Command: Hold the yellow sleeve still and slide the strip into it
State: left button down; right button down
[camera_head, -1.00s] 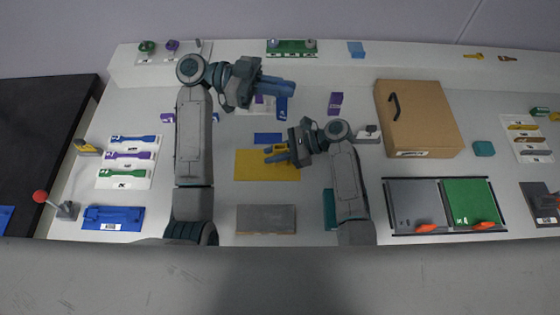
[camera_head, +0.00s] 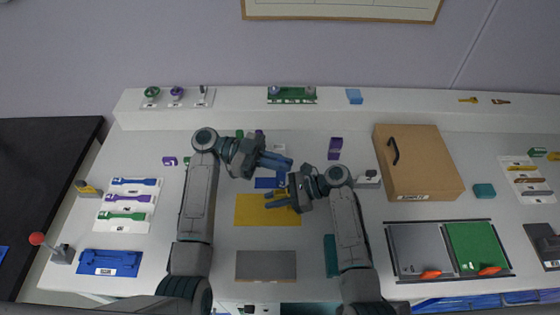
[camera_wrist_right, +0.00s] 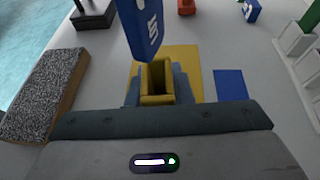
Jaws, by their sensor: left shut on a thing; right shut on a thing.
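The yellow sleeve (camera_wrist_right: 157,98) stands between my right gripper's fingers in the right wrist view, its open mouth facing up. My right gripper (camera_head: 277,201) is shut on it above the yellow mat (camera_head: 252,212). The blue strip (camera_wrist_right: 141,28), with white marks, hangs in the right wrist view. Its lower end appears just above and slightly left of the sleeve's mouth. In the head view, the strip (camera_head: 282,179) hangs below my left gripper (camera_head: 287,163), which is shut on it. The strip's upper end is hidden in both views.
A blue mat (camera_wrist_right: 231,85) lies beside the yellow mat. A grey block (camera_head: 265,266) lies in front. A cardboard box (camera_head: 425,165) stands at right, behind grey and green trays (camera_head: 420,250). A rack of coloured strips (camera_head: 126,222) lies at left.

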pick_arm(q)
jog(key=shift+f, duration=0.1)
jog(key=shift+f, duration=0.35)
jog(key=shift+f, duration=0.15)
jog(key=c, duration=1.6)
grip_release()
jog(key=shift+r, duration=0.7)
jog(key=v, duration=1.2)
